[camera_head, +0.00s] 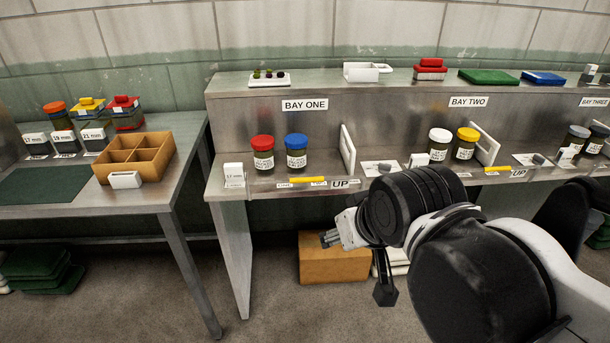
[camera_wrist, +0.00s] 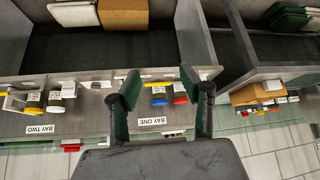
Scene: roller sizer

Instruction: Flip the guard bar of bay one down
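The bay one guard bar looks to be the short yellow bar (camera_head: 308,180) at the shelf's front edge, beside a label reading UP (camera_head: 343,183). In the wrist view the yellow bar (camera_wrist: 158,84) shows between my fingers, beyond them. Whether it is raised is too small to tell. The BAY ONE sign (camera_head: 305,105) is on the panel above. My gripper (camera_wrist: 168,92) is open and empty, its two dark fingers spread wide. In the head view my gripper hangs in front of the bench, below and right of the bar, partly hidden by my arm.
A red-lidded jar (camera_head: 263,153) and a blue-lidded jar (camera_head: 296,152) stand behind the bar. A white upright panel (camera_head: 347,150) is to their right. Bay two (camera_head: 468,102) lies further right. A cardboard box (camera_head: 331,262) sits under the bench.

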